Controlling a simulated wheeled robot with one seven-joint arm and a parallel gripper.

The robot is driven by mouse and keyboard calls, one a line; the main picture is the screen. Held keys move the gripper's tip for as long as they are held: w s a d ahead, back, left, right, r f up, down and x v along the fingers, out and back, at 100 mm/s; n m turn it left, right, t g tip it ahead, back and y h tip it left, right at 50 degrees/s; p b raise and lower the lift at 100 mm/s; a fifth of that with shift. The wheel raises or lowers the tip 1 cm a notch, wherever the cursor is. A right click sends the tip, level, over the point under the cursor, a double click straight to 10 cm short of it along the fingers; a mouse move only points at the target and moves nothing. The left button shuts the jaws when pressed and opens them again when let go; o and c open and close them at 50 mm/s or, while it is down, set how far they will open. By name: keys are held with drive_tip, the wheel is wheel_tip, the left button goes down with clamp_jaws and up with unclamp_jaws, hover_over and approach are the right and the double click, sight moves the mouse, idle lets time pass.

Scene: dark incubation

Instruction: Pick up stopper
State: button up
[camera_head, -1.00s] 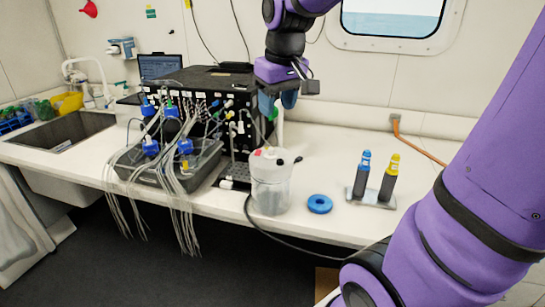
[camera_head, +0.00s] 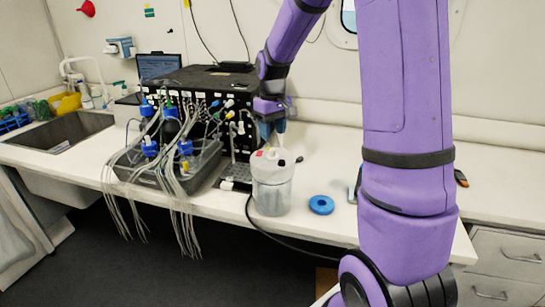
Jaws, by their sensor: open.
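A clear jar (camera_head: 272,195) stands on the bench with a white stopper-like top (camera_head: 272,167) fitted on it; tubing and small red and yellow spots show on the top. A blue ring-shaped piece (camera_head: 321,205) lies flat on the bench to the right of the jar. I cannot tell for certain which of these is the stopper. My gripper (camera_head: 272,130) is open and points down, above and behind the jar top, apart from it. The fingertips are small and partly lost against the dark rack.
A black instrument rack (camera_head: 205,80) with many tubes stands behind and left of the jar. A grey tray (camera_head: 205,160) holds blue-capped bottles. A sink (camera_head: 60,132) is at the far left.

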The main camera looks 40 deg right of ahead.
sight(272, 149)
drive_tip(key=shift+s+a+f, duration=0.15)
drive_tip(key=shift+f, duration=1.5)
drive_tip(key=shift+s+a+f, duration=0.1)
drive_tip(key=shift+s+f, duration=0.05)
drive_tip(key=shift+f, duration=1.45)
drive_tip(key=shift+c, duration=0.5)
drive_tip(key=c, duration=0.4)
